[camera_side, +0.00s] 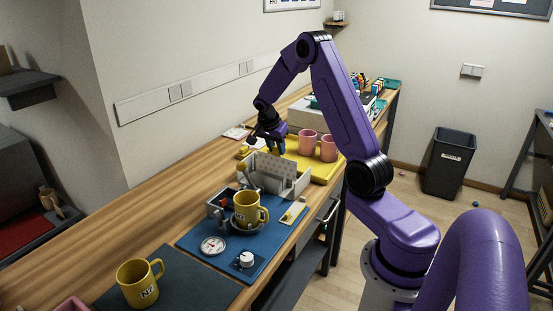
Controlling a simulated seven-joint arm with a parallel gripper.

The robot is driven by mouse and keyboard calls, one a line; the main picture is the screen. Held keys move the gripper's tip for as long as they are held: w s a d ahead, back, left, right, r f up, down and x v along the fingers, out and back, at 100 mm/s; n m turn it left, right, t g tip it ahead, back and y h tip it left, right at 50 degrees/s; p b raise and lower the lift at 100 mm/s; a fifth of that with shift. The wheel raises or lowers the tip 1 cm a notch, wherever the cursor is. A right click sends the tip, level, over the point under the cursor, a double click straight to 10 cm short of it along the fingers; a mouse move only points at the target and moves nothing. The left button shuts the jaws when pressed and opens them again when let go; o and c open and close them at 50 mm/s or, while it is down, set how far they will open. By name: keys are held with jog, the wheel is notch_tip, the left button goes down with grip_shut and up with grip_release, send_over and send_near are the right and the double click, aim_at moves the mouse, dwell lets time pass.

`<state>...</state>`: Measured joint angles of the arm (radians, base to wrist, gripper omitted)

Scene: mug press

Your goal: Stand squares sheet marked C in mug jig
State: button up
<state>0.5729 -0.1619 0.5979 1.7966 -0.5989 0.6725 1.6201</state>
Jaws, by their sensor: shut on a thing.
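My gripper (274,148) is pointed down at the far side of a light grey open holder (292,187), close above its back. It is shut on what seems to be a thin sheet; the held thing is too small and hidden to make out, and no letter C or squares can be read. The mug jig (221,205) stands on a blue mat (203,259), left of and nearer than the gripper. A yellow mug (247,209) sits at the jig, upright. I cannot tell whether a sheet stands in the jig.
A dial (213,245) and a knob box (246,260) are on the blue mat. Another yellow mug (137,284) stands on a dark mat at the front left.

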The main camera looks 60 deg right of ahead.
notch_tip(320, 180, up, 11)
jog(key=w+a+m+g+y, duration=0.3)
jog(key=a+m+g+y, duration=0.15)
jog(key=a+m, duration=1.4)
notch_tip(320, 180, down, 13)
jog(key=a, duration=0.2)
jog(key=shift+a+r+n+g, duration=0.15)
jog(key=shift+a+n+g, duration=0.1)
jog(key=shift+n+g, duration=0.2)
jog(key=o, duration=1.5)
